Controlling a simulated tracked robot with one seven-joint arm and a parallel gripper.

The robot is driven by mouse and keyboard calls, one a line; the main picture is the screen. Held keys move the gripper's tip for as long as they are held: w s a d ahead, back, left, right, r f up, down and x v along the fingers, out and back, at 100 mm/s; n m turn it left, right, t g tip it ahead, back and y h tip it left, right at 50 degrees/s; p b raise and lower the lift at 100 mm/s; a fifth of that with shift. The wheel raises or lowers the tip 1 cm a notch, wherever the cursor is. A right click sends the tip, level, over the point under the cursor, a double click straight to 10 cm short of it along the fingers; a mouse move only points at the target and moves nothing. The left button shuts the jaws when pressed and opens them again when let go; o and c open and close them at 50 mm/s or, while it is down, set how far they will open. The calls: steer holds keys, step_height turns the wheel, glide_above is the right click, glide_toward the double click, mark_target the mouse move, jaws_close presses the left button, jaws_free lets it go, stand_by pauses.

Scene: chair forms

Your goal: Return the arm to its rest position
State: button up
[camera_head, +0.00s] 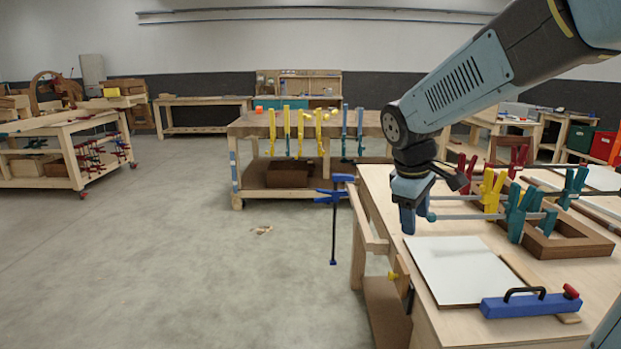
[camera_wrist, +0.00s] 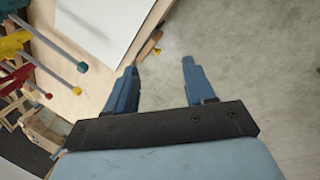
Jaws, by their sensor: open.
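My arm reaches in from the upper right in the head view, and my gripper (camera_head: 408,222) points down at the left edge of the near workbench (camera_head: 465,325). In the wrist view my gripper (camera_wrist: 160,72) has its two blue fingers wide apart, with nothing between them but bench edge and floor. In the head view the gripper appears just behind the white panel (camera_head: 460,268). Whether it touches the bench cannot be told.
Clamps with yellow and teal handles (camera_head: 518,212) hold a brown wooden frame (camera_head: 570,238) on the bench. A blue tool with a black handle (camera_head: 530,304) lies in front. A blue clamp (camera_head: 334,215) hangs at the bench's left side. Open floor (camera_head: 180,240) lies left.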

steer(key=s+d+r+m+t+y, duration=0.1)
steer(key=s+r+m, duration=0.1)
steer(key=s+m, duration=0.2)
steer(key=s+d+r+m+t+y, duration=0.1)
steer(key=s+m, duration=0.4)
steer(key=s, duration=0.6)
steer(key=shift+s+r+t, duration=0.2)
steer(key=shift+r+t, duration=0.2)
steer(key=shift+t, duration=0.4)
